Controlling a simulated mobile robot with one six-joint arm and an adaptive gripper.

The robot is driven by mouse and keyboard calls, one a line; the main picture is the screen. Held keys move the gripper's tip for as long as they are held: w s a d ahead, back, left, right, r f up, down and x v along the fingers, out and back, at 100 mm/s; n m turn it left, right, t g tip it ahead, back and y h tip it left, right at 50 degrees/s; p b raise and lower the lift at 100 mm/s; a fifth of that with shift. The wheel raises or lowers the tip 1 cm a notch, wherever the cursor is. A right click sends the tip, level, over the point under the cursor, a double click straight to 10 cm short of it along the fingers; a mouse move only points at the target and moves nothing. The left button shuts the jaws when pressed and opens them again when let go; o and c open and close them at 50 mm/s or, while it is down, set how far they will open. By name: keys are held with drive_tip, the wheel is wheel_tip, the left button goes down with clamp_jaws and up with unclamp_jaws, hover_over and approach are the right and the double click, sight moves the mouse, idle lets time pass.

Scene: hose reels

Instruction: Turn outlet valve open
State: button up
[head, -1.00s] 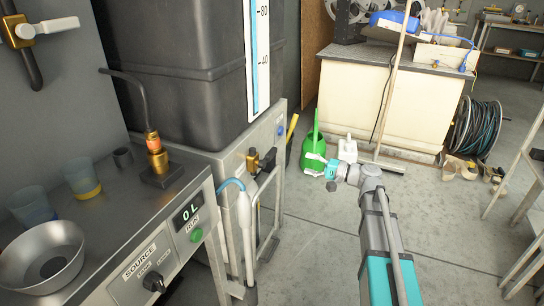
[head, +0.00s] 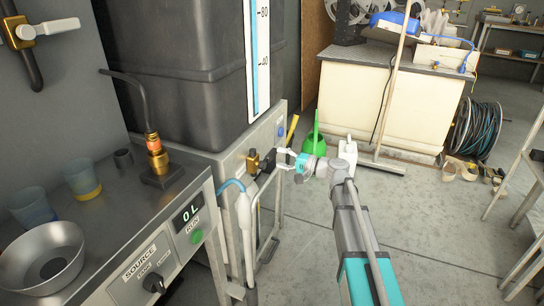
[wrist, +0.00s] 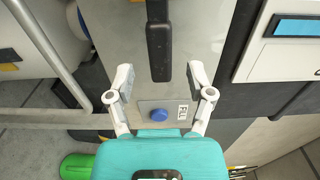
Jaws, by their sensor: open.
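The outlet valve is a brass fitting (head: 253,161) with a black lever handle (head: 267,158), low on the grey front panel under the dark tank. In the wrist view the black lever (wrist: 159,45) hangs down from the top edge, and its lower end shows between my fingertips. My gripper (head: 283,159) is open and empty, with its fingers pointing left towards the lever. The wrist view shows its two fingers (wrist: 160,74) spread on either side of the lever's end. I cannot tell whether they touch it. The brass body is mostly out of the wrist view.
A blue button (wrist: 159,116) sits on the panel beside a small printed label. A green watering can (head: 314,143) stands behind my arm.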

sight(274, 156)
drive_tip(key=shift+x, duration=2)
